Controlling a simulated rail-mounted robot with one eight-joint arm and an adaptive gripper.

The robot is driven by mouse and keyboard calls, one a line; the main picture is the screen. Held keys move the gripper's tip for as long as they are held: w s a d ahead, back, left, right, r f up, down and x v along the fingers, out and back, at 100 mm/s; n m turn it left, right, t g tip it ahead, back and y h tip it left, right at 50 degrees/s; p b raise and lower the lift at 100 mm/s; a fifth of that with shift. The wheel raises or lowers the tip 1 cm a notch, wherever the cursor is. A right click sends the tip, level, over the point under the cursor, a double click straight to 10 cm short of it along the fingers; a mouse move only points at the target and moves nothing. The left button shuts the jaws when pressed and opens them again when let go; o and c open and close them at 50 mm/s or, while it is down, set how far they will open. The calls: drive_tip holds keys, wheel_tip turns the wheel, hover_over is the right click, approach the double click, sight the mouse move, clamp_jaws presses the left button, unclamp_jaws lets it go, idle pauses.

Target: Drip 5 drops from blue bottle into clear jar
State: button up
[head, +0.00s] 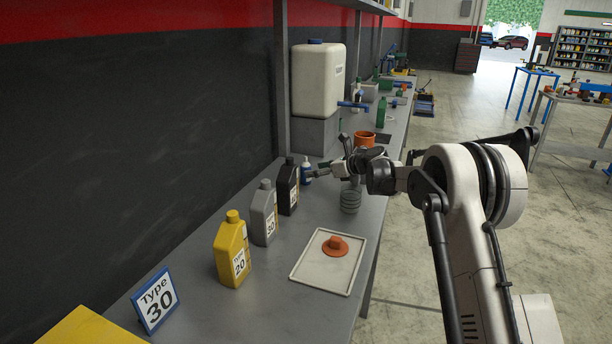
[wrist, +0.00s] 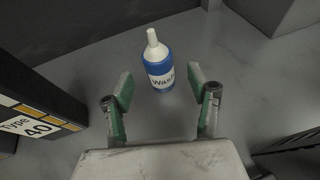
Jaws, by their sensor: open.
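A small blue bottle (wrist: 159,66) with a white nozzle and a label reading "Wash" stands upright on the bench in the wrist view. It also shows in the head view (head: 306,172), beside the black bottle. My gripper (wrist: 161,84) is open, with its green-padded fingers on either side of the line to the bottle. The bottle is just beyond the fingertips, and I see no contact. In the head view my gripper (head: 318,171) reaches left toward the bottle. A clear ribbed jar (head: 350,200) stands on the bench below my wrist, its top partly hidden.
Black (head: 288,188), grey (head: 264,213) and yellow (head: 232,250) oil bottles line the bench's wall side. A white tray (head: 305,276) holds an orange lid (head: 335,246). An orange pot (head: 364,140) and a large white canister (head: 318,80) stand farther back.

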drive_tip(key=shift+x, duration=2.65)
drive_tip(key=shift+c, duration=0.5)
drive_tip(key=c, duration=1.2)
wheel_tip(320, 180, up, 10)
drive_tip(key=shift+r, duration=0.1)
drive_tip(key=shift+c, duration=0.2)
drive_tip(key=shift+p, duration=0.3)
